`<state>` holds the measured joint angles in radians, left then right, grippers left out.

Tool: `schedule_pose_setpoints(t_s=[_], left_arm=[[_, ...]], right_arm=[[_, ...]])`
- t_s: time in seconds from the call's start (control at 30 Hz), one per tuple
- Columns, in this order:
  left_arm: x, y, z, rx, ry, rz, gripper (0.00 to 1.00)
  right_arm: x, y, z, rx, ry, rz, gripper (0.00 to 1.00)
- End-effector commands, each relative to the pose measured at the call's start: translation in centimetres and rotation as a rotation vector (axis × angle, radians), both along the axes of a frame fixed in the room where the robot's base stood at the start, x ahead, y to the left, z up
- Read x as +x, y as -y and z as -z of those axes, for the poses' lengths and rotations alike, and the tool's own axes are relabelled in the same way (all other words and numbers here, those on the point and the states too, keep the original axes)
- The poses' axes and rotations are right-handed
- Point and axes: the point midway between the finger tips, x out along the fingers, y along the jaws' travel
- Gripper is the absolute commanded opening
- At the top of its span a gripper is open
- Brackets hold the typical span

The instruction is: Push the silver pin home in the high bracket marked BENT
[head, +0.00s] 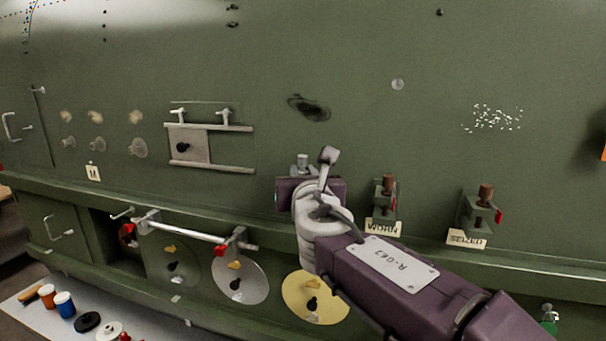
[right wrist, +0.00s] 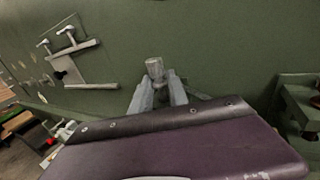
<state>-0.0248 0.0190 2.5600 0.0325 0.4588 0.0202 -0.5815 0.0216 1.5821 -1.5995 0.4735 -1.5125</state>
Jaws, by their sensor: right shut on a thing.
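The silver pin (head: 302,160) shows as a short grey head just above my right gripper (head: 304,173) in the head view. In the right wrist view the pin (right wrist: 155,70) stands between the two grey fingers of my right gripper (right wrist: 159,88), which is shut on it. My purple wrist hides the bracket behind it, and no BENT label can be read. I cannot tell how deep the pin sits. My left gripper is not in view.
To the right are two brackets with brown pins and red tabs, labelled WORN (head: 383,227) and SEIZED (head: 467,238). A sliding-panel frame (head: 209,127) is on the green wall to the left. A white bar (head: 190,232) and round plates (head: 240,277) lie below.

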Motion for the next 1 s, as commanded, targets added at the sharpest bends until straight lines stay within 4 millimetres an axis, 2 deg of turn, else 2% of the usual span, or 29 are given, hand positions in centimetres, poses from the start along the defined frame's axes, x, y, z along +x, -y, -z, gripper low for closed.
schedule_pose_setpoints(t_s=[0.27,0.3,0.4,1.0], left_arm=[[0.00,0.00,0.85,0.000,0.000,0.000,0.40],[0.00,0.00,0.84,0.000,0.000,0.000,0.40],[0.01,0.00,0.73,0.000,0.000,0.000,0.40],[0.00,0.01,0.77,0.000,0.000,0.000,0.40]], right_arm=[[0.00,0.01,0.83,0.000,0.000,0.000,0.00],[0.00,0.00,0.83,0.000,0.000,0.000,0.23],[0.02,0.01,0.81,0.000,-0.002,0.001,0.45],[0.11,0.15,1.15,0.000,-0.008,0.006,0.45]])
